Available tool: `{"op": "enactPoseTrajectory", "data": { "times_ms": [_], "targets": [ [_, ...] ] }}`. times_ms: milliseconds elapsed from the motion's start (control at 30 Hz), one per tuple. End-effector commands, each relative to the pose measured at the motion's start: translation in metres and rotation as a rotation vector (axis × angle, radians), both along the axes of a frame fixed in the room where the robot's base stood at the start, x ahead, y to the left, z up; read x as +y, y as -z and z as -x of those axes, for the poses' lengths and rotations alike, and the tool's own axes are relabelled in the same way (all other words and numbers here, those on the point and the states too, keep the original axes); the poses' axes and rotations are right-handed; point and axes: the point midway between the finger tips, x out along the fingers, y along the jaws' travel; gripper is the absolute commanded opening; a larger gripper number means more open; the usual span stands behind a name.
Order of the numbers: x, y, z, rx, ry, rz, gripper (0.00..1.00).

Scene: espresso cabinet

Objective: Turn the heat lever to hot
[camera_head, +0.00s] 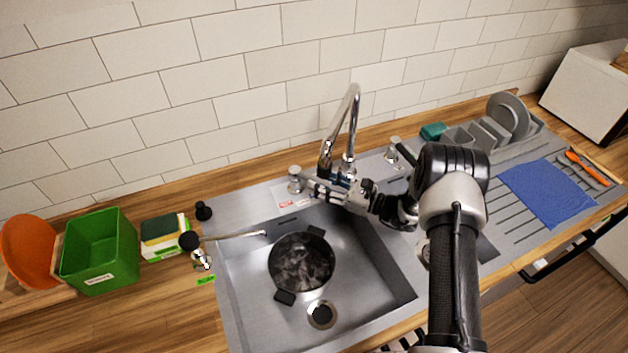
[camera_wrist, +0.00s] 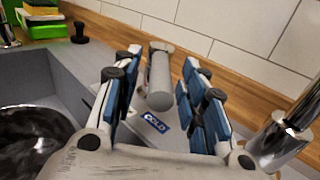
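The heat lever (camera_head: 295,174) is a small pale grey fitting on the sink's back rim, left of the tap. In the wrist view the lever (camera_wrist: 160,80) is a grey cylinder pointing toward me, with a blue and white COLD label beside its near end. A small label with red marking (camera_head: 286,203) lies in front of it in the head view. My gripper (camera_head: 310,184) reaches to the lever from the right. In the wrist view my gripper (camera_wrist: 160,68) is open, its blue-padded fingers on either side of the lever, with gaps visible on both sides.
The chrome tap (camera_head: 352,120) rises close behind my gripper. A dark pot (camera_head: 302,262) sits in the sink (camera_head: 345,285). A second fitting (camera_head: 393,151) stands right of the tap. A green bin (camera_head: 100,250) and sponges (camera_head: 163,235) are left; a blue cloth (camera_head: 547,193) lies right.

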Motion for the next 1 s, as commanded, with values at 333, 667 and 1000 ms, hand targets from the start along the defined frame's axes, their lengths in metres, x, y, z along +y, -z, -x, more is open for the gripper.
{"op": "enactPoseTrajectory", "data": {
  "times_ms": [333,667,1000],
  "targets": [
    [0.023,0.0,-0.012,0.001,0.001,0.0,0.39],
    [0.023,0.0,-0.012,0.0,0.0,0.001,0.31],
    [0.023,0.0,-0.012,0.0,0.0,0.001,0.08]
  ]
}}
